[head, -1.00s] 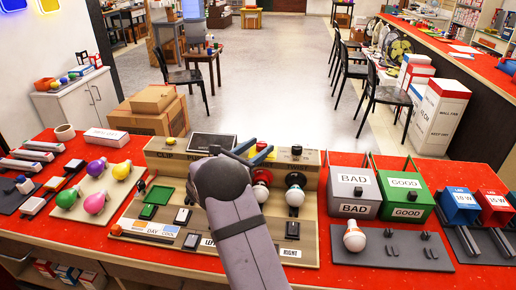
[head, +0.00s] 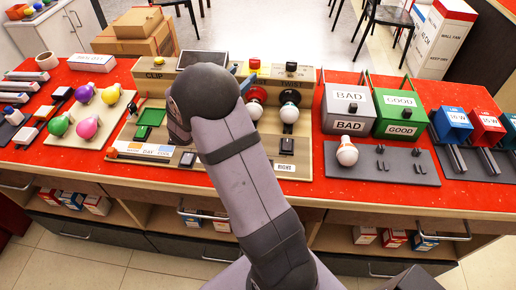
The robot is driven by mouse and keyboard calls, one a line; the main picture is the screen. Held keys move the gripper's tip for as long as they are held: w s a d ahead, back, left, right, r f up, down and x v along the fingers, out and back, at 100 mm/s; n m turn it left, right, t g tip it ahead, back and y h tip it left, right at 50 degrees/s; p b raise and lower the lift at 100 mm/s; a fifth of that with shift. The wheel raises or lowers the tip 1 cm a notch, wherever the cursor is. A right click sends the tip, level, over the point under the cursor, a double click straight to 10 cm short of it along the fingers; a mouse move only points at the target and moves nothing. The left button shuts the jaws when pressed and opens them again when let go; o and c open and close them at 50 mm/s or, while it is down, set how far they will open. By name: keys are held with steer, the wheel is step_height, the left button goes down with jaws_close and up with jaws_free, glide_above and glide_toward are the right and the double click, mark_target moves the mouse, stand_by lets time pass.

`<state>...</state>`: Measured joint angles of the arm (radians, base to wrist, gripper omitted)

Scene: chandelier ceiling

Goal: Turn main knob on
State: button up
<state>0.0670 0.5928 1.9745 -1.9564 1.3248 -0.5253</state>
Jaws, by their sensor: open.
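The tan test board (head: 150,104) stands on the red counter in the middle. I cannot tell which knob is the main one. Below, white bulbs sit in a red socket (head: 258,95) and a black socket (head: 291,97).
A grey "BAD" bin (head: 350,102) and a green "GOOD" bin (head: 400,108) stand right of the board. A white bulb (head: 347,152) rests on the dark tray (head: 400,176) before them. Coloured bulbs (head: 83,94) sit at left. Blue (head: 451,124) and red (head: 487,127) boxes stand far right.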

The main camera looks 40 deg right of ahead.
steer(key=s+m+g, duration=0.1)
steer(key=s+d+g+p, duration=0.1)
steer(key=s, duration=0.1)
steer(key=s+d+m+g+p, duration=0.1)
steer(key=shift+s+r+m+y, duration=0.3)
steer(key=shift+s, duration=0.05)
steer(key=s+a+f+m+g+y+p, duration=0.1)
steer(key=s+a+m+y, duration=0.1)
steer(key=s, duration=0.3)
steer(key=s+a+f+m+g+y+p, duration=0.1)
steer(key=s+a+f+m+g+y, duration=0.1)
steer(key=s+a+m, duration=0.3)
steer(key=s+a+f+m+g+y+p, duration=0.2)
steer(key=s+a+m+y, duration=0.1)
steer(key=s, duration=0.3)
steer(key=shift+a+f+y, duration=0.1)
steer(key=shift+a+y, duration=0.35)
steer(key=shift+y, duration=0.15)
steer(key=shift+s+a+f+m, duration=0.15)
steer(key=shift+s+a+m, duration=0.15)
steer(key=shift+a+m, duration=0.15)
